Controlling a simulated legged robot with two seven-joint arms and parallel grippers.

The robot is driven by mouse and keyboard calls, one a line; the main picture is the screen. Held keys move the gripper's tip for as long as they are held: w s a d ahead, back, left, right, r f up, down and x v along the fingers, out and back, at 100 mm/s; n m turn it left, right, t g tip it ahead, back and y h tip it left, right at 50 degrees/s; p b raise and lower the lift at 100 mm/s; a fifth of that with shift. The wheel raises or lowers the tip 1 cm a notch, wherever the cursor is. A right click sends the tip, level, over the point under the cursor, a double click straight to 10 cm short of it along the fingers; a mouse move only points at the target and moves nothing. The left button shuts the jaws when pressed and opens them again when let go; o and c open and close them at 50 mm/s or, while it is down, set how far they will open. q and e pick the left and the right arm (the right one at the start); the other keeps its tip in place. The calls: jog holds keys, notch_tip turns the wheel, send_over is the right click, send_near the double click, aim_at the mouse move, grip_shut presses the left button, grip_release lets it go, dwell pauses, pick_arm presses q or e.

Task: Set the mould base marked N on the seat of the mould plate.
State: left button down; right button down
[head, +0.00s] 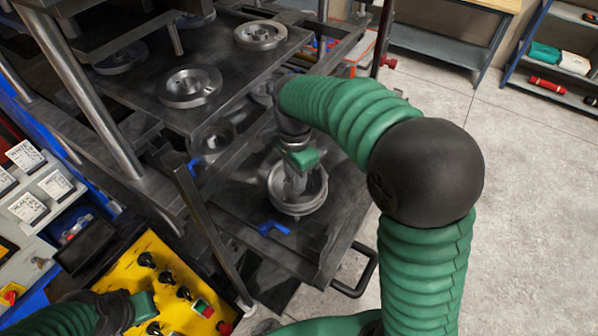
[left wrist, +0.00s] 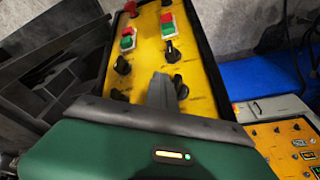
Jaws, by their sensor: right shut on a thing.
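My right gripper (head: 297,184) is shut on a round grey metal mould base (head: 301,207), gripped inside its rim. The base is over the lower dark plate, which looks like the mould plate (head: 235,206); I cannot tell whether it touches it. No N mark is legible, and the gripper and base hide what lies beneath. Another round metal part (head: 212,140) is at the back left of that plate, partly in shadow. My left gripper (left wrist: 162,92) is shut and empty in the left wrist view, over the yellow control panel (left wrist: 142,72).
Round metal parts (head: 189,87) (head: 260,36) sit on the upper press plate (head: 225,60), close to my right arm. A blue clip (head: 273,228) lies at the lower plate's front; a black handle (head: 365,275) juts out right. Posts stand left.

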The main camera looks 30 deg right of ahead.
pick_arm(q)
jog(key=shift+s+a+f, duration=0.15)
jog(key=shift+s+a, duration=0.05)
jog(key=shift+s, duration=0.25)
pick_arm(e)
jog(key=shift+s+d, duration=0.1)
jog(key=shift+w+d, duration=0.25)
jog(key=shift+d, duration=0.15)
pick_arm(q)
jog(key=shift+w+d, duration=0.15)
jog(key=shift+d, duration=0.05)
pick_arm(e)
jog(key=shift+a, duration=0.2)
pick_arm(q)
jog(key=shift+w+d+r, duration=0.15)
jog(key=shift+r, duration=0.05)
pick_arm(e)
jog(key=shift+f, duration=0.1)
pick_arm(q)
jog(key=shift+r+p, duration=0.15)
jog(key=shift+p, duration=0.2)
pick_arm(e)
jog(key=shift+s+a, duration=0.15)
jog(key=shift+a, duration=0.1)
jog(key=shift+f, duration=0.2)
jog(key=c, duration=1.1)
grip_release()
jog(key=shift+a+f, duration=0.1)
